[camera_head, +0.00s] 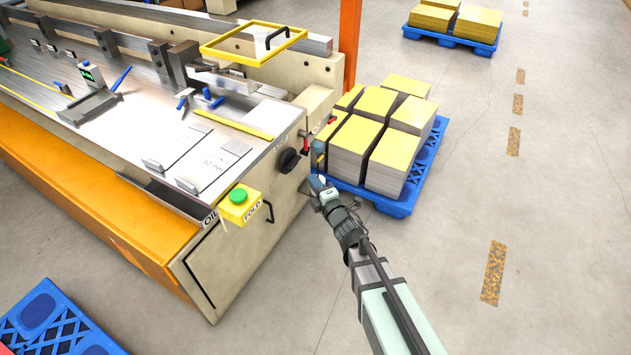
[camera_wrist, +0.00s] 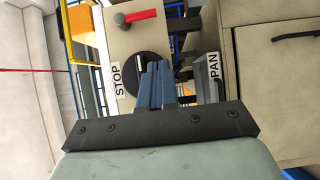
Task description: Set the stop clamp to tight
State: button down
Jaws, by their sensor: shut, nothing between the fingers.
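The stop clamp seems to be the black round knob (camera_wrist: 130,68) beside the STOP label (camera_wrist: 117,80) in the wrist view, though I cannot be sure which control the label marks. In the head view the knob (camera_head: 289,160) sits on the machine's end face. A red lever (camera_wrist: 140,16) with a grey hub is on the same panel; it also shows in the head view (camera_head: 305,143). My gripper (camera_wrist: 157,65) is shut and empty, its fingers overlapping part of the knob in the wrist view. In the head view my gripper (camera_head: 318,150) is just right of the end face. Contact is unclear.
A PAN label (camera_wrist: 213,68) is on a grey part beside the fingers. A yellow FOLD box (camera_head: 240,205) with a green button stands at the machine's near corner. A blue pallet (camera_head: 425,165) with stacked sheets stands behind the arm. The floor at right is clear.

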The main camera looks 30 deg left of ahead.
jog(key=w+a, duration=0.3)
jog(key=w, duration=0.1)
jog(key=w+a, duration=0.4)
jog(key=shift+w+a, duration=0.2)
jog(key=shift+a, duration=0.1)
